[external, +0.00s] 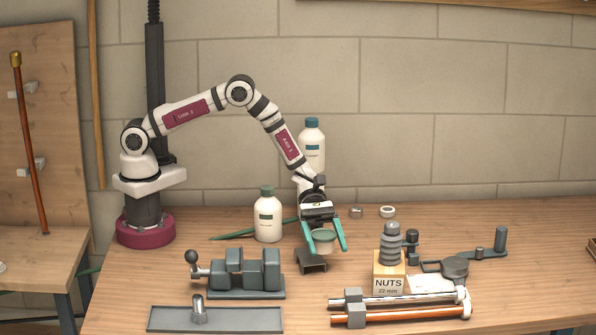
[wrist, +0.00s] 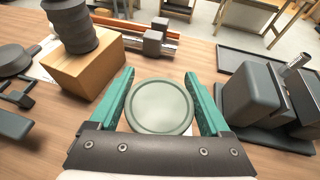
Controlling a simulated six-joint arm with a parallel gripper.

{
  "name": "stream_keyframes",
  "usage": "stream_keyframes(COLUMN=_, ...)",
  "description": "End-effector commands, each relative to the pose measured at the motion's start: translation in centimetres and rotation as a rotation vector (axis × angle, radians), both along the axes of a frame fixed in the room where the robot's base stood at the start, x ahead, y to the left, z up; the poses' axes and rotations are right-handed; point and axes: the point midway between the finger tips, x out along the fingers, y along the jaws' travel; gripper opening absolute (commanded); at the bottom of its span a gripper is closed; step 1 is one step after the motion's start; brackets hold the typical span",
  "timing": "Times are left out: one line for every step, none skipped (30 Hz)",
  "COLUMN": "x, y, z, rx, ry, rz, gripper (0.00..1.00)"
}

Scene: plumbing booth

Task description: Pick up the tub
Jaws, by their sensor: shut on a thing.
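The tub (external: 323,236) is a small round grey-green container with a flat lid. In the wrist view its lid (wrist: 161,106) fills the space between the two teal fingers. My gripper (external: 325,242) has its fingers on either side of the tub and is shut on it; the gripper also shows in the wrist view (wrist: 160,95). In the external view the tub is just above a small dark stand (external: 312,264). I cannot tell whether the tub touches the stand.
A grey vise (external: 245,270) stands to the left, with a shallow tray (external: 245,319) in front. A NUTS box (external: 389,282) with stacked grey rings is to the right, pipes (external: 400,309) in front of it. White bottles (external: 268,217) stand behind.

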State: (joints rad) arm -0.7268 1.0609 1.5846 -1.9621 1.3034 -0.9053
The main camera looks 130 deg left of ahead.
Motion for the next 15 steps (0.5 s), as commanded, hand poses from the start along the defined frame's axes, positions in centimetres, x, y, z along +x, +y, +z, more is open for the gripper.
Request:
stream_keyframes(x=0.0, y=0.0, z=1.1, rx=0.002, ry=-0.003, rz=0.0, gripper=0.1)
stream_keyframes(x=-0.1, y=-0.7, z=1.5, rx=0.0, ry=-0.001, rz=-0.002, gripper=0.1)
stream_keyframes(x=-0.3, y=-1.6, z=2.0, rx=-0.002, ry=0.0, rz=-0.001, gripper=0.1)
stream_keyframes(x=-0.5, y=-2.3, z=2.4, rx=-0.001, ry=0.001, rz=-0.001, gripper=0.1)
stream_keyframes(x=-0.6, y=-3.0, z=2.8, rx=-0.001, ry=0.0, rz=-0.002, gripper=0.1)
stream_keyframes(x=-0.8, y=-3.9, z=3.4, rx=-0.001, ry=0.0, rz=-0.002, gripper=0.1)
stream_keyframes(x=-1.0, y=-4.7, z=3.8, rx=-0.001, ry=-0.001, rz=-0.003, gripper=0.1)
stream_keyframes(x=-1.1, y=-5.4, z=4.2, rx=-0.002, ry=0.0, rz=-0.003, gripper=0.1)
stream_keyframes(x=-1.3, y=-6.3, z=4.8, rx=0.0, ry=-0.001, rz=-0.002, gripper=0.1)
stream_keyframes(x=-1.4, y=-7.1, z=5.3, rx=0.0, ry=-0.001, rz=-0.002, gripper=0.1)
stream_keyframes(x=-1.6, y=-7.7, z=5.6, rx=-0.001, ry=0.0, rz=-0.002, gripper=0.1)
stream_keyframes(x=-1.7, y=-8.6, z=6.2, rx=0.0, ry=-0.001, rz=-0.002, gripper=0.1)
stream_keyframes(x=-1.9, y=-9.2, z=6.5, rx=0.0, ry=-0.001, rz=-0.003, gripper=0.1)
stream_keyframes(x=-2.0, y=-9.7, z=6.8, rx=0.0, ry=-0.001, rz=-0.002, gripper=0.1)
stream_keyframes(x=-2.1, y=-10.2, z=7.2, rx=0.0, ry=-0.001, rz=-0.002, gripper=0.1)
